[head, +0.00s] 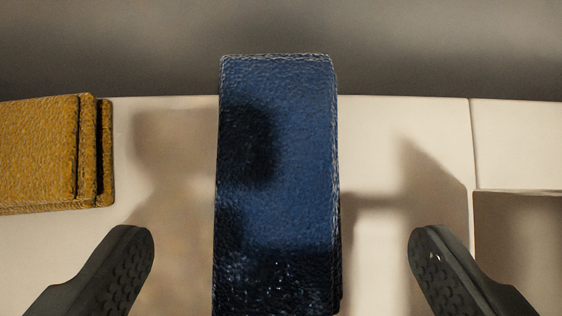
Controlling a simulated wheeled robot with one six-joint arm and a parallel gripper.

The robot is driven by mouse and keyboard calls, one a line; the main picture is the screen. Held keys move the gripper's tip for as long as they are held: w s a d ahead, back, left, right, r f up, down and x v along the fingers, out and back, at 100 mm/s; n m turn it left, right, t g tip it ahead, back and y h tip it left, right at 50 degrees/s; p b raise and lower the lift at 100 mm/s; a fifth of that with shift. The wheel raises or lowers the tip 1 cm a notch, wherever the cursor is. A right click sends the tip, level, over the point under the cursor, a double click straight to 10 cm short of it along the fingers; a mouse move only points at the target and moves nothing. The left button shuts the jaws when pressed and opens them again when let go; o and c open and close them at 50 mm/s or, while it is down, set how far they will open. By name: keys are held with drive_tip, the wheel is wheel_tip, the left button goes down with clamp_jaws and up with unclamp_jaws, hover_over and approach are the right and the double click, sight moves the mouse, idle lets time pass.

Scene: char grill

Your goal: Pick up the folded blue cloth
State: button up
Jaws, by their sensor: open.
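The folded blue cloth (285,170) lies in the middle of the head view on a pale surface (375,130). It is a long, narrow stack with a textured face, and its lower end runs out of the bottom of the picture. My gripper (280,255) is open, with one dark finger to the left of the cloth and one to the right. A gap shows between each finger and the cloth, and neither appears to touch it. Shadows fall across the cloth and the surface beside it.
A folded yellow cloth (40,152) lies to the left, apart from the blue one. A seam and a recessed edge (515,190) show at the right. The pale surface ends behind the cloths against a blurred grey background (420,45).

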sight(282, 191)
drive_tip(key=shift+x, duration=2.7)
drive_tip(key=shift+c, duration=0.2)
drive_tip(key=c, duration=1.1)
drive_tip(key=shift+r, duration=0.9)
drive_tip(key=s, duration=3.2)
drive_tip(key=shift+f, duration=0.15)
